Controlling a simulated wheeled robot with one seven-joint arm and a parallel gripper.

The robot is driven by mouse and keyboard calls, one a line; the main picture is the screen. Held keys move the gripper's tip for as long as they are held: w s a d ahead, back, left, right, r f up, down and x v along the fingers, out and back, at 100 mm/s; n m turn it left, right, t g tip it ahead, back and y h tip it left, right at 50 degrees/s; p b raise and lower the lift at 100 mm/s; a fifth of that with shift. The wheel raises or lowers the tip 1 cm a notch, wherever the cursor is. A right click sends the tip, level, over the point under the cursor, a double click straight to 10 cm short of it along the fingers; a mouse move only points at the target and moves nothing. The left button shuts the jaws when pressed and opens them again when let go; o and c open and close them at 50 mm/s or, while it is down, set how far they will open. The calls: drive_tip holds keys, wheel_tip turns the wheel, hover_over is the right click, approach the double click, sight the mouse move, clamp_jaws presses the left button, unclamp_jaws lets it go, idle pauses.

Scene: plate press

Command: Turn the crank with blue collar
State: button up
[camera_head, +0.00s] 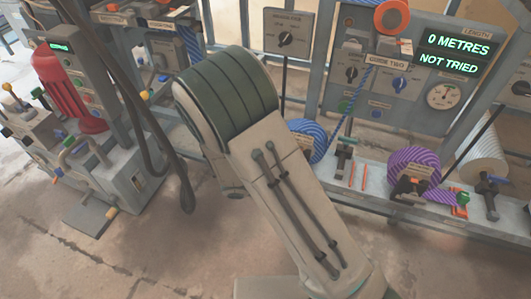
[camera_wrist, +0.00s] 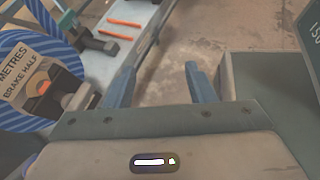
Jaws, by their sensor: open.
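My gripper (camera_wrist: 160,78) is open and empty in the wrist view, its two blue-grey fingers apart with bare floor between them. In the head view my arm hides it. On the right bench in the head view, a dark crank-like fitting with a blue part (camera_head: 494,180) stands before the white spool. On the left machine, a grey bent handle (camera_head: 82,146) also has blue near it. I cannot tell which of these is the crank with the blue collar. My gripper touches neither in the wrist view.
A blue striped spool (camera_wrist: 22,75) with a label is close left of my gripper; a grey block (camera_wrist: 255,95) is close right. Orange sticks (camera_wrist: 118,30) lie on the bench. A purple spool (camera_head: 413,163) and a display (camera_head: 455,52) reading "0 METRES NOT TRIED" are at right.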

drive_tip(key=w+a+f+n+t+y+p, duration=0.2)
drive_tip(key=a+f+n+t+y, duration=0.1)
drive_tip(key=a+n+t, duration=0.55)
drive_tip(key=w+a+f+n+t+y+p, duration=0.3)
drive_tip(key=a+n+t, duration=0.3)
drive_tip(key=n, duration=0.6)
drive_tip(key=b+x, duration=0.3)
drive_tip(key=x, duration=1)
drive_tip(key=shift+b, duration=0.4)
clamp_jaws()
drive_tip(key=shift+a, duration=0.1)
